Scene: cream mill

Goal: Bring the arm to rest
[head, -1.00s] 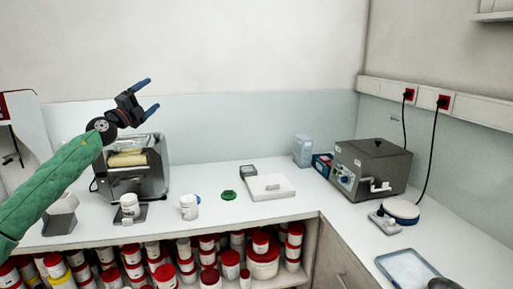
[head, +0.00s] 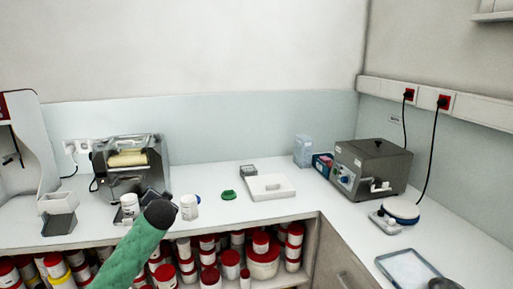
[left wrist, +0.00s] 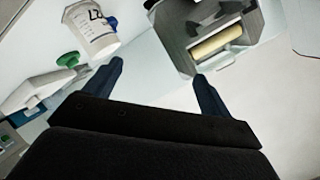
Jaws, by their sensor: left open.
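My left arm, in a green sleeve, rises from the bottom of the head view. My right gripper is not in view.
The mill (head: 130,180) stands at the back left of the counter. Two white jars (head: 129,205) (head: 189,207), a green lid (head: 228,195) and a white scale (head: 268,194) stand along it. A grey box machine (head: 372,168) is at right. Shelves of red-lidded tubs lie below.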

